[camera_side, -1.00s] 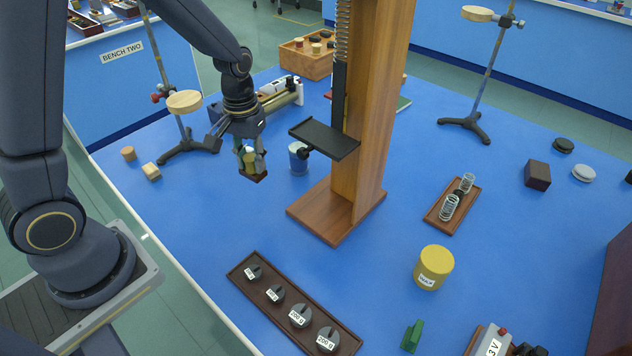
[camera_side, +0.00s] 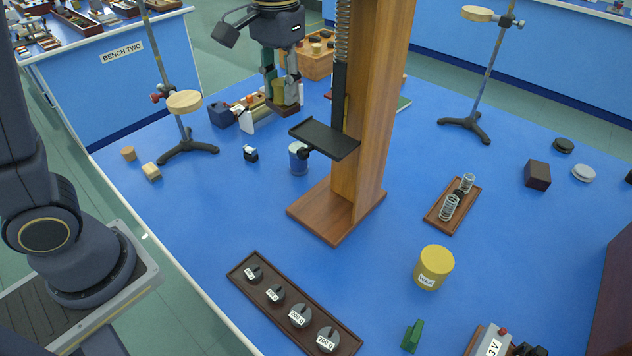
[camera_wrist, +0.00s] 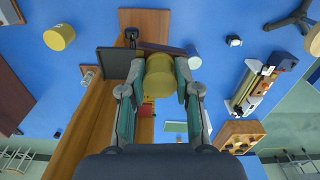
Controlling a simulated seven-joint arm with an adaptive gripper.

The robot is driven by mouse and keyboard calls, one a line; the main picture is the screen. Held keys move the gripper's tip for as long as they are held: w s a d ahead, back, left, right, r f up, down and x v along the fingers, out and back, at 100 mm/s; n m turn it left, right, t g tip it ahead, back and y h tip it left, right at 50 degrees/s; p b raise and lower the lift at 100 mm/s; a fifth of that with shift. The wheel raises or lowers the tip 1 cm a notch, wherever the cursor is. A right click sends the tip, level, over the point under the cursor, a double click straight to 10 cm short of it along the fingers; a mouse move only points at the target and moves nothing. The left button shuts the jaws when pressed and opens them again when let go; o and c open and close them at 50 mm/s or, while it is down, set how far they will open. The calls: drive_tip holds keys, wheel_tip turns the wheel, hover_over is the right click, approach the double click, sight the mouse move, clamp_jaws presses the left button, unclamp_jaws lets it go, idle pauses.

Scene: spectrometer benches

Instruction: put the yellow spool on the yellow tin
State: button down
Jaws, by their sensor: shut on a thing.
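My gripper (camera_side: 282,92) is shut on the yellow spool (camera_side: 278,90), held in the air behind the wooden column in the side view. In the wrist view the spool (camera_wrist: 160,80) sits between both fingers, with a dark brown flat part at its far end. In the side view this brown part shows at the spool's lower end. The yellow tin (camera_side: 433,268) stands upright with a white label on the blue bench, right of the column and well apart from my gripper. It also shows at upper left in the wrist view (camera_wrist: 59,37).
The tall wooden column (camera_side: 361,130) with its black shelf (camera_side: 325,138) stands between my gripper and the tin. A blue-grey tin (camera_side: 298,159) stands beside the column.

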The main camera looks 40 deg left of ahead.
drive_tip(key=s+d+m, duration=0.3)
drive_tip(key=d+m, duration=0.5)
drive_tip(key=d, duration=1.7)
hover_over(438, 258)
drive_tip(key=shift+n, duration=0.3)
drive_tip(key=f, duration=2)
drive_tip(key=shift+s+a+f, duration=0.2)
drive_tip(key=shift+s+f, duration=0.05)
drive_tip(key=shift+s, duration=0.1)
drive_tip(key=shift+w+d+f, duration=0.25)
drive_tip(key=shift+w+f, duration=0.15)
drive_tip(key=shift+f, duration=1.55)
drive_tip(key=shift+f, duration=0.1)
